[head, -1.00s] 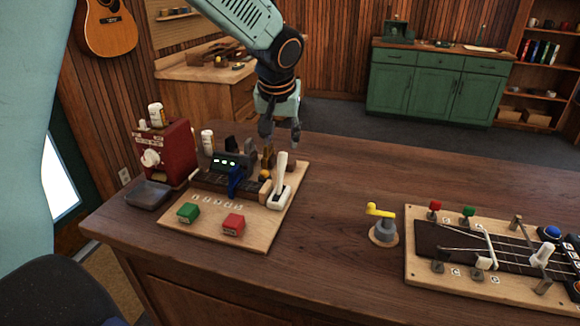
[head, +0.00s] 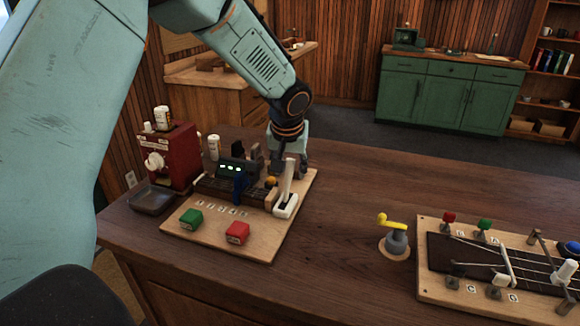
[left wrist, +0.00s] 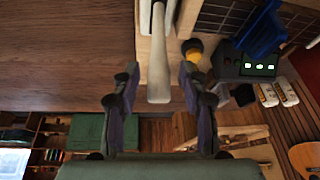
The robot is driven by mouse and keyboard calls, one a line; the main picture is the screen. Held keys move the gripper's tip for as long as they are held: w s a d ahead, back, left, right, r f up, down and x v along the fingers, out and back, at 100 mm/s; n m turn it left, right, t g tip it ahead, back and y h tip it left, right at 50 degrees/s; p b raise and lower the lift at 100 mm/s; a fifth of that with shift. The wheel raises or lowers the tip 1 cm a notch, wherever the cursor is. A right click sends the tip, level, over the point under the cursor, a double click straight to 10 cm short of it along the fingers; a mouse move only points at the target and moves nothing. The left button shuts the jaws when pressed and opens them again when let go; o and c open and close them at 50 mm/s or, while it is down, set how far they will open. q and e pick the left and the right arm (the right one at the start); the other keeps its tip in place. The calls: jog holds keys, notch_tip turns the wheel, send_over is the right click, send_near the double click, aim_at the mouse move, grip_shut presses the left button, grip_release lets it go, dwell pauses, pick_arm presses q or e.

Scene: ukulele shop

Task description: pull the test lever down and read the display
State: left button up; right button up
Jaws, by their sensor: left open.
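The white test lever (head: 287,185) stands upright at the right edge of the light wooden board (head: 262,240). My left gripper (head: 290,168) is just behind the top of the lever. In the left wrist view the lever (left wrist: 158,60) lies between the two open fingers of the gripper (left wrist: 160,80), with a gap on each side. The segments are too small to read. My right gripper is out of view.
A red machine (head: 170,158) stands left, and a yellow-handled crank (head: 396,240) to the right. A stringed board (head: 450,290) lies farther right. The table between board and crank is clear.

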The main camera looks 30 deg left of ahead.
pick_arm(q)
jog(key=shift+s+d+r, duration=0.2)
jog(key=shift+s+r, duration=0.05)
jog(key=shift+s, duration=0.05)
jog(key=shift+w+a+f, duration=0.2)
jog(key=shift+w+f, duration=0.1)
jog(key=shift+w, duration=0.1)
jog(key=c, duration=0.6)
jog(key=shift+s+r, duration=0.15)
jog(key=shift+r, duration=0.05)
grip_shut()
